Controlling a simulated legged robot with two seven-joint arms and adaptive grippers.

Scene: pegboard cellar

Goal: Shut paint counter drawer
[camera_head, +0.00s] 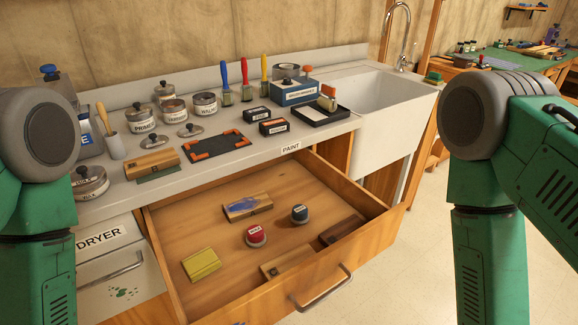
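The paint counter drawer (180,228) is pulled well out from under the grey counter, below the "PAINT" label (291,148). Its metal bar handle (322,292) sits on the wooden front at the lower middle. My green arms stand at the left and right edges of the view. Both grippers are out of view, so their contact with the drawer cannot be seen.
The counter (225,168) holds labelled tins, brushes, a dark mat (217,145) and a black tray (309,115). A white sink (384,109) stands to the right. A dryer (107,262) is left of the drawer. Open floor (419,250) shows right of the drawer.

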